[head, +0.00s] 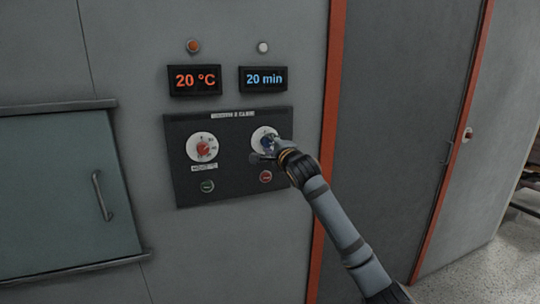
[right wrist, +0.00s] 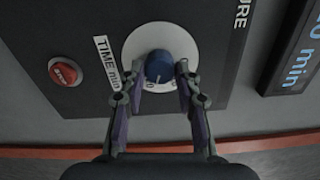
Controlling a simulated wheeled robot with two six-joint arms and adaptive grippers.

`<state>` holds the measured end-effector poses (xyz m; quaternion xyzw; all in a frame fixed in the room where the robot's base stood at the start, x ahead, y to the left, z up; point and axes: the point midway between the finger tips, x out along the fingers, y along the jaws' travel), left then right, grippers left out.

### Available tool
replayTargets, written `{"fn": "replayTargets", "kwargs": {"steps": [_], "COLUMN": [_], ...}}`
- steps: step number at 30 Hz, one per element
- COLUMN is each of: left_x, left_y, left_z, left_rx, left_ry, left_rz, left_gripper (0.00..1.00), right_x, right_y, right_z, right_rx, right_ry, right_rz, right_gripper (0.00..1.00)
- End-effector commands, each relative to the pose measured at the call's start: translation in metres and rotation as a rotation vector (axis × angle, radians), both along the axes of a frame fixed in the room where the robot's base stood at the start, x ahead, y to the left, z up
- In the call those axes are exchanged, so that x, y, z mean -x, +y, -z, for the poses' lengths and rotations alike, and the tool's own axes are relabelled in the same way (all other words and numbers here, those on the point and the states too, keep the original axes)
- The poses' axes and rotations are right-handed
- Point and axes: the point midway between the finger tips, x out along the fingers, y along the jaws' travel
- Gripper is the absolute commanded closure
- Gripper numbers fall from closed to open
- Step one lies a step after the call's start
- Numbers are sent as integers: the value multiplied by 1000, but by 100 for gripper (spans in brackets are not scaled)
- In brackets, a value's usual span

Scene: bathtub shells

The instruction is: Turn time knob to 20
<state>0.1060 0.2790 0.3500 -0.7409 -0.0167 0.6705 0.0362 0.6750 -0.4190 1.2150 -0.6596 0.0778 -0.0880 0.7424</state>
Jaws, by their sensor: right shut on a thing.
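The blue time knob (right wrist: 158,65) sits on a white round dial, beside a "TIME min" label (right wrist: 106,62). My right gripper (right wrist: 158,76) has its two fingers on either side of the knob and is shut on it. In the head view the right gripper (head: 270,147) covers part of the dial (head: 258,134). The time display (head: 263,79) above reads "20 min" in blue. My left gripper is not in view.
The temperature dial (head: 203,147) with a red knob is left on the same black panel (head: 233,177). Its display (head: 194,80) reads "20 °C". A green button (head: 207,186) and a red stop button (head: 265,177) sit below the dials. A handled door (head: 65,190) is at left.

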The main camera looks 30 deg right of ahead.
Motion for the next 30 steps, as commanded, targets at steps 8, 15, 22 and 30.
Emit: {"fn": "replayTargets", "kwargs": {"steps": [8, 15, 22, 30], "left_x": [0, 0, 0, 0], "left_y": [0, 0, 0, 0], "left_z": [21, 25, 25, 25], "left_rx": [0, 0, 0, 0], "left_ry": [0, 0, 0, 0], "left_rz": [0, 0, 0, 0], "left_gripper": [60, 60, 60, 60], "right_x": [0, 0, 0, 0], "right_y": [0, 0, 0, 0], "right_z": [2, 1, 0, 1], "right_rx": [-126, -171, -177, -176], "right_ry": [-32, -41, -41, -41], "right_rz": [0, 1, 2, 2], "right_gripper": [99, 99, 99, 58]}}
